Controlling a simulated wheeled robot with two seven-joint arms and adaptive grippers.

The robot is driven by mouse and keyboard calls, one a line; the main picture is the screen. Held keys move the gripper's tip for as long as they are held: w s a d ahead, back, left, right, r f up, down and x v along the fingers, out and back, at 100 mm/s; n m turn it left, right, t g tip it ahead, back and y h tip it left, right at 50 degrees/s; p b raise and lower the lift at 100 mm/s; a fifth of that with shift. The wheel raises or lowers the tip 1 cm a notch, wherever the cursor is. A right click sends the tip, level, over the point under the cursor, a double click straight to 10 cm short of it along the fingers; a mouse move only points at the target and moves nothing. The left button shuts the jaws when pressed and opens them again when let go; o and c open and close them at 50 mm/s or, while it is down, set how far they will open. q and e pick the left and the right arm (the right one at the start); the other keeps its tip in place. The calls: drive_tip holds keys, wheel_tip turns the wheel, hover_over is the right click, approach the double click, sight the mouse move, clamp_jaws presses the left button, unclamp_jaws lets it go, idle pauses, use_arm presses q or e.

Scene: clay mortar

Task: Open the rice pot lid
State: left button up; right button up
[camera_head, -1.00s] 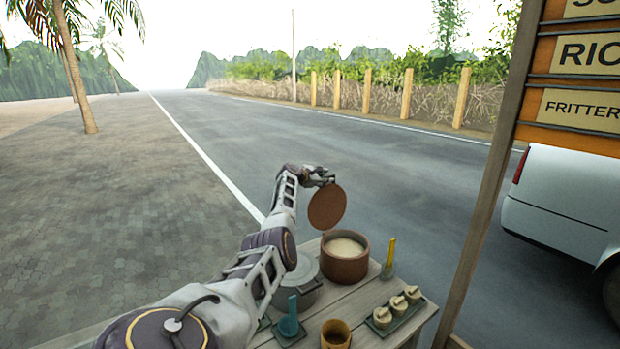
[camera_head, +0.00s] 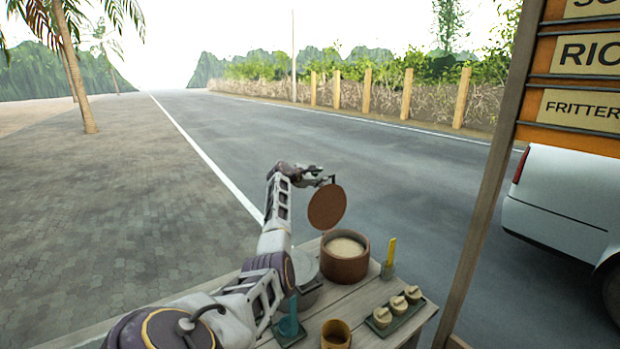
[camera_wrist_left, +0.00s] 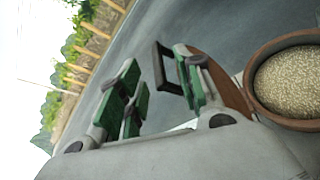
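The rice pot (camera_head: 343,268) is a round brown pot on the wooden table, with pale rice visible inside. Its brown lid (camera_head: 327,207) stands raised, nearly upright, at the pot's far left rim. In the left wrist view the lid (camera_wrist_left: 228,82) is partly hidden behind a finger, and its dark loop handle (camera_wrist_left: 160,68) shows between the spread fingers, closer to the right-hand one. My left gripper (camera_head: 318,176) is at the lid's upper left beside the handle. In the left wrist view its green-padded fingers (camera_wrist_left: 158,92) are apart. My right gripper is out of view.
A grey pot (camera_head: 305,290) stands left of the rice pot, partly hidden by my arm. A yellow-handled utensil (camera_head: 390,258), a tray of small pots (camera_head: 397,310), a brown cup (camera_head: 336,334) and a teal item (camera_head: 289,325) are on the table. A wooden post (camera_head: 487,180) rises at right.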

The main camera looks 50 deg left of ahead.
use_arm(q)
drive_tip(key=shift+v, duration=2.8)
